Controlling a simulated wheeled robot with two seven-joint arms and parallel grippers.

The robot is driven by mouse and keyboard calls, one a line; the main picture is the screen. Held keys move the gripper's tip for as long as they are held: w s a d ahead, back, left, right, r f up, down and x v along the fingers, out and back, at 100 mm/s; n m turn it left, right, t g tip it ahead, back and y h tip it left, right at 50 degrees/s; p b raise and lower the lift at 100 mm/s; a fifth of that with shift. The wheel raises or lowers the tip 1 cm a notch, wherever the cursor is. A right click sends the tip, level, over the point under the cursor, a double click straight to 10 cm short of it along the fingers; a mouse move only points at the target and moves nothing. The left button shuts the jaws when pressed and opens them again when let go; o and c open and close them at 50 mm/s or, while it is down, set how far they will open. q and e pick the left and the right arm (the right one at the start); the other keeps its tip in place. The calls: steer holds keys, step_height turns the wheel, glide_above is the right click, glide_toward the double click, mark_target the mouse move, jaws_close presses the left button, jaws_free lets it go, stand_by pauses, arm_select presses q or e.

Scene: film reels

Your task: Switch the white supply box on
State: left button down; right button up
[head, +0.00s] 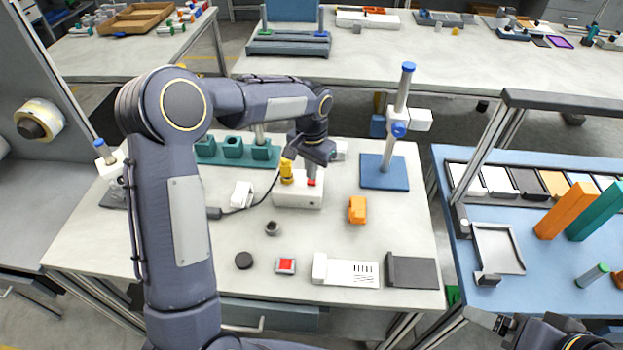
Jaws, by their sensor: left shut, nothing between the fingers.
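The white supply box (298,201) stands on the middle of the light table. A red switch (311,183) is on its top at the right, and a yellow plug-like part (287,172) stands on its top at the left. My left gripper (312,175) comes down from above and is shut and empty. Its fingertips are right at the red switch; I cannot tell if they touch it. The switch is partly hidden, so its position is unclear. My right gripper (490,321) is at the bottom right, away from the box, and its jaws are unclear.
A teal rack (233,149) is at the back. A red-button box (286,266) is in front.

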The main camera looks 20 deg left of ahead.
mark_target(311, 182)
arm_select(q)
steer(key=shift+f+b, duration=0.7)
steer(key=shift+f, duration=0.3)
stand_by(0.9)
steer(key=shift+r, duration=0.15)
steer(key=shift+r+p, duration=2.75)
steer(key=shift+r, duration=0.7)
steer(key=s+a+r+n+t+h, duration=0.1)
steer(key=s+a+r, duration=0.1)
steer(key=s+r, duration=0.45)
steer(key=s+a+r+n+t+h, duration=0.15)
steer(key=s+r, duration=0.25)
steer(key=s, duration=0.5)
steer(key=s+d+n+t, duration=0.1)
steer(key=s, duration=0.6)
steer(key=s+d+f+n+t+h, duration=0.1)
steer(key=s+t, duration=0.1)
steer(key=s, duration=0.6)
steer(key=shift+d+f, duration=0.2)
steer(key=shift+f, duration=0.05)
